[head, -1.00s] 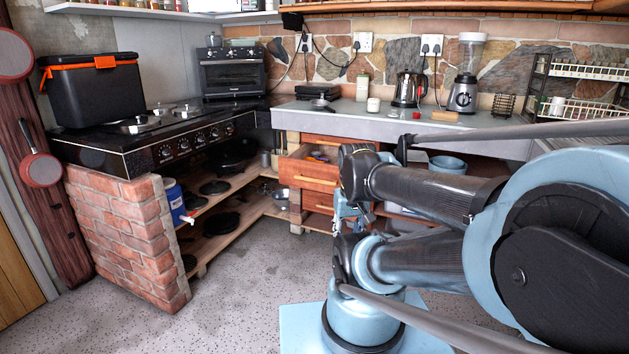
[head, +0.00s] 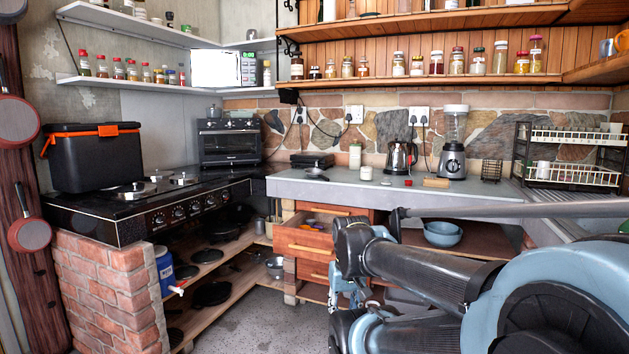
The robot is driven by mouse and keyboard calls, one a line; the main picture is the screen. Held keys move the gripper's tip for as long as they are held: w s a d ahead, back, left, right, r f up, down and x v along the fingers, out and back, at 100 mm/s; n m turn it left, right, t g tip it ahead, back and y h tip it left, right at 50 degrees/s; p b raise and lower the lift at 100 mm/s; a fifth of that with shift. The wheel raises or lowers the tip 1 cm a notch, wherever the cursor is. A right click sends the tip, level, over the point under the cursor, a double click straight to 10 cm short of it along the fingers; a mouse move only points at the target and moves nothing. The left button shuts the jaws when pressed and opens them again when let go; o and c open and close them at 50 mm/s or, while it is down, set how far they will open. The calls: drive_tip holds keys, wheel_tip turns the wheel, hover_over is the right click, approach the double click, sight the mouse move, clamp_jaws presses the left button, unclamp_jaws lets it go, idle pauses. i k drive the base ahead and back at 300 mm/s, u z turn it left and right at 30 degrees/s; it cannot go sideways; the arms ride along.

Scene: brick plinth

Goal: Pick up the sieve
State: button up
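I cannot pick out the sieve with certainty. A small dark round item with a handle (head: 315,174) lies on the grey counter (head: 345,188), left of a white jar; it is too small to tell whether it is the sieve. A metal bowl-like item (head: 275,267) sits on the low shelf under the stove. An open wooden drawer (head: 306,243) below the counter holds small items that I cannot make out. My gripper (head: 345,287) shows partly behind my arm, in front of the drawers. Its fingers are too small and covered to tell whether they are open.
A black stove (head: 150,212) on a brick plinth (head: 110,290) runs along the left. A kettle (head: 400,157), blender (head: 453,155) and dish rack (head: 572,160) stand on the counter. Jars line the upper shelves. Some floor (head: 262,320) is clear in front of the drawers.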

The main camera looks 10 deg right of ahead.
sight(312, 172)
drive_tip(key=z, duration=0.35)
drive_tip(key=i, duration=0.85)
drive_tip(key=z, duration=0.3)
drive_tip(key=i, duration=1.35)
drive_tip(key=u, duration=0.25)
